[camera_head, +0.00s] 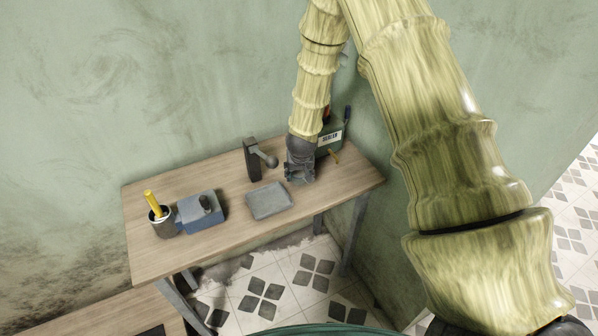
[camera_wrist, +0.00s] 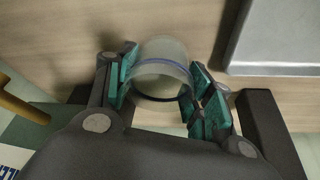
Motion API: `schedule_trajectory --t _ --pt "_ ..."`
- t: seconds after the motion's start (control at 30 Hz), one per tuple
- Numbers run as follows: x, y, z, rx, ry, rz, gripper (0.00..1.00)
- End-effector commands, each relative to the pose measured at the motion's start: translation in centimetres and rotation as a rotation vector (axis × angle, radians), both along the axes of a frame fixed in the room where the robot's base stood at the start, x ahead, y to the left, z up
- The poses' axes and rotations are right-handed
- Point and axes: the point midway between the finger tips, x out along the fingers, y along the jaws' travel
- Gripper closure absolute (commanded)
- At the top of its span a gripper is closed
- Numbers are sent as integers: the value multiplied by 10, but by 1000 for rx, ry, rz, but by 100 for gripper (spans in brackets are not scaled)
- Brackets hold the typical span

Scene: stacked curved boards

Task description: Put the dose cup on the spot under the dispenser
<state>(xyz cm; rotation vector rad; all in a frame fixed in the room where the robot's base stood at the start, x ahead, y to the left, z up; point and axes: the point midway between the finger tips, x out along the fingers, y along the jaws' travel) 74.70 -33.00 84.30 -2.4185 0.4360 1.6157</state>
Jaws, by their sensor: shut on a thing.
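The dose cup (camera_wrist: 163,52) is a clear, see-through cup with a blue band, seen in the wrist view. My gripper (camera_wrist: 158,88) is shut on it, with green pads on both sides of the cup. In the head view my gripper (camera_head: 300,176) points down low over the right part of the table, and the cup cannot be made out there. A dark upright stand with a round-ended arm (camera_head: 262,157) is left of my gripper; it may be the dispenser. I cannot make out a marked spot under it.
A grey tray (camera_head: 269,201) lies left of and in front of my gripper on the wooden table (camera_head: 240,225). A blue-grey box (camera_head: 201,212) and a dark pot with yellow sticks (camera_head: 162,222) stand at the left. A green labelled container (camera_head: 331,138) is close behind my gripper.

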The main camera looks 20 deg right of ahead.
Motion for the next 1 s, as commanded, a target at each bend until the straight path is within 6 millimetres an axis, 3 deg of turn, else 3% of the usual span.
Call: schedule_trajectory --t 0.03,0.07,0.1,0.2,0.67,1.0 --pt "0 0 -2 0 0 0 68" --pt "0 0 -2 0 0 0 46" --pt "0 0 -2 0 0 0 39" --pt "0 0 -2 0 0 0 26" --pt "-1 1 5 0 -1 0 26" --pt "-14 6 38 -1 -2 2 26"
